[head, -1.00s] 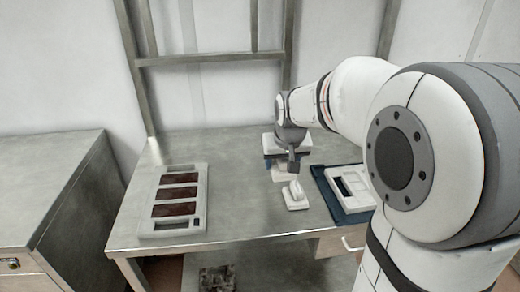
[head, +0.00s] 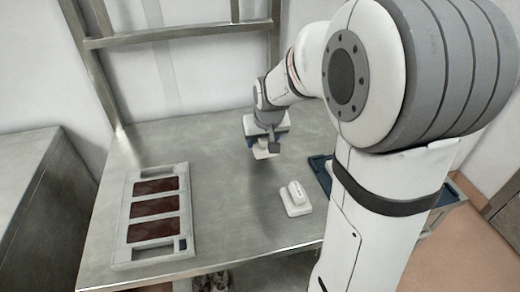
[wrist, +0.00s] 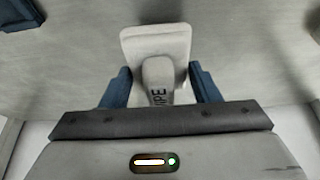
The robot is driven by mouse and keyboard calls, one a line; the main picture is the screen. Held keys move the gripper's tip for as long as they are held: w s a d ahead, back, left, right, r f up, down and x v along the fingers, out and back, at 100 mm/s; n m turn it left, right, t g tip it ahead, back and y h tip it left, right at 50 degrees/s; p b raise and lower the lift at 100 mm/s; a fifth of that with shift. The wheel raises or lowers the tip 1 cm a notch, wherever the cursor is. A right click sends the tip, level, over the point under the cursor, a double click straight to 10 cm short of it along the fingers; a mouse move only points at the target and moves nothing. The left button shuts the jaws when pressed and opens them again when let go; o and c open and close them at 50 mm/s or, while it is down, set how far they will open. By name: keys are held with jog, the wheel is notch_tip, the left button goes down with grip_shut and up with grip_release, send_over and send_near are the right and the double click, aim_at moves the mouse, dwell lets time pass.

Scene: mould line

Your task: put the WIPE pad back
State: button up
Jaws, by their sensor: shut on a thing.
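The WIPE pad (wrist: 155,45) is a pale plate with a raised grip, and part of its lettering shows in the wrist view. My gripper (wrist: 160,88) is shut on that grip, with a blue finger on each side. In the head view my gripper (head: 264,143) is over the back middle of the steel table, with the pale pad (head: 265,154) under it. Whether the pad touches the table I cannot tell. A second white pad with a raised grip (head: 296,199) rests on the table, nearer and to the right, apart from my gripper.
A grey frame with dark red panels (head: 186,215) lies on the table's left. A dark blue tray (head: 319,167) at the right is mostly hidden behind my arm. The table between frame and second pad (head: 235,215) is clear. Metal uprights (head: 95,70) stand behind.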

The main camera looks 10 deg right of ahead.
aim_at(265, 139)
jog(key=shift+f, duration=1.85)
jog(key=shift+f, duration=0.25)
jog(key=o, duration=0.9)
jog(key=shift+r, duration=0.1)
jog(key=shift+s+r, duration=0.15)
jog(key=shift+r, duration=0.4)
jog(key=v, duration=0.9)
jog(key=shift+s+r, duration=0.15)
jog(key=shift+r, duration=0.2)
jog(key=shift+s+r, duration=0.4)
jog(key=shift+r, duration=0.15)
jog(key=s+f, duration=0.1)
jog(key=s, duration=0.4)
jog(key=s+f+g, duration=0.1)
jog(key=s, duration=0.5)
jog(key=s+f+g, duration=0.1)
jog(key=s, duration=0.5)
jog(key=shift+s+a+f, duration=0.1)
jog(key=shift+a, duration=0.15)
